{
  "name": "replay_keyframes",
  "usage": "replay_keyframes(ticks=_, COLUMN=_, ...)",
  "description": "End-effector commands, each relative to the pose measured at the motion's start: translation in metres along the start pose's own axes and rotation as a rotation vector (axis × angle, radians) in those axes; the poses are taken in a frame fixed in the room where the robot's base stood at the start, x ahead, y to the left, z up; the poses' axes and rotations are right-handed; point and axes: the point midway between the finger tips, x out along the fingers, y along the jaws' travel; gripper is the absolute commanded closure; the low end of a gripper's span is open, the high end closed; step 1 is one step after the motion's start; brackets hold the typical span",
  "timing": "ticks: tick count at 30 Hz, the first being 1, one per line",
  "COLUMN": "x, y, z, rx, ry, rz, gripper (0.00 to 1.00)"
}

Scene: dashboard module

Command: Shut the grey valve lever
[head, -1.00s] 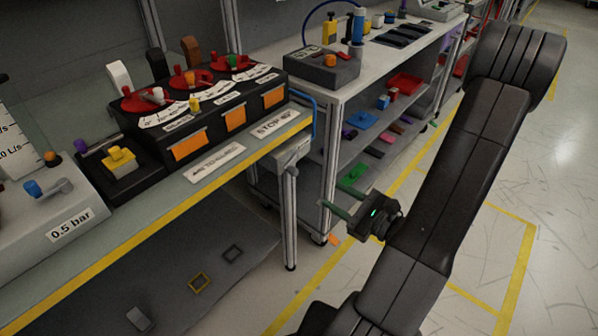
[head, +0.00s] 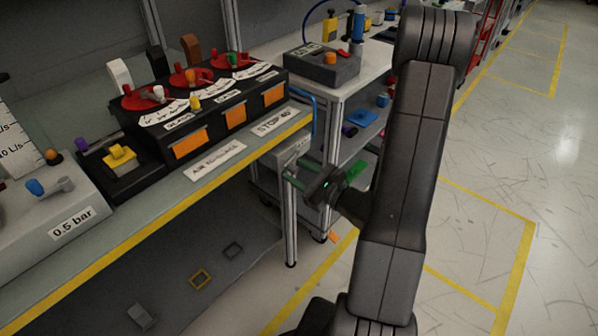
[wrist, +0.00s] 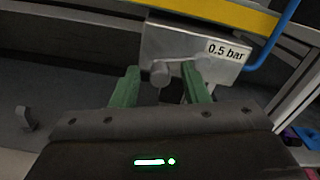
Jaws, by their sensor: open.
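In the wrist view, a grey box (wrist: 215,48) labelled 0.5 bar hangs under the yellow bench edge. A grey valve lever (wrist: 160,74) with a rounded end shows on its front. My gripper (wrist: 161,84) is open, its green fingers pointing at the box, one on either side of the rounded end in the picture. I cannot tell whether they touch it. In the head view my gripper (head: 291,174) is just below the bench's right end, by the hanging box (head: 291,149); the lever is not clear there.
A blue hose (wrist: 275,35) runs beside the hanging box on the right. A bench leg (head: 290,220) stands close to my gripper. A shelf trolley (head: 345,95) is behind my arm. The floor on the right (head: 490,150) is clear.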

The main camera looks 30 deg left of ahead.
Motion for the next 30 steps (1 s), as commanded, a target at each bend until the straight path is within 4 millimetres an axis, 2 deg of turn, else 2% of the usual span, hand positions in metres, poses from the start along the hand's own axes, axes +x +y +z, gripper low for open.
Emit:
replay_keyframes(ticks=8, x=0.001, y=0.0, z=0.0, rx=0.0, ry=0.0, rz=0.0, gripper=0.59)
replay_keyframes(ticks=15, x=0.001, y=0.0, z=0.0, rx=0.0, ry=0.0, rz=0.0, gripper=1.0)
replay_keyframes(ticks=20, x=0.001, y=0.0, z=0.002, rx=0.017, ry=0.0, rz=0.0, gripper=1.0)
replay_keyframes(ticks=30, x=0.001, y=-0.003, z=0.015, rx=0.267, ry=0.001, rz=0.0, gripper=1.0)
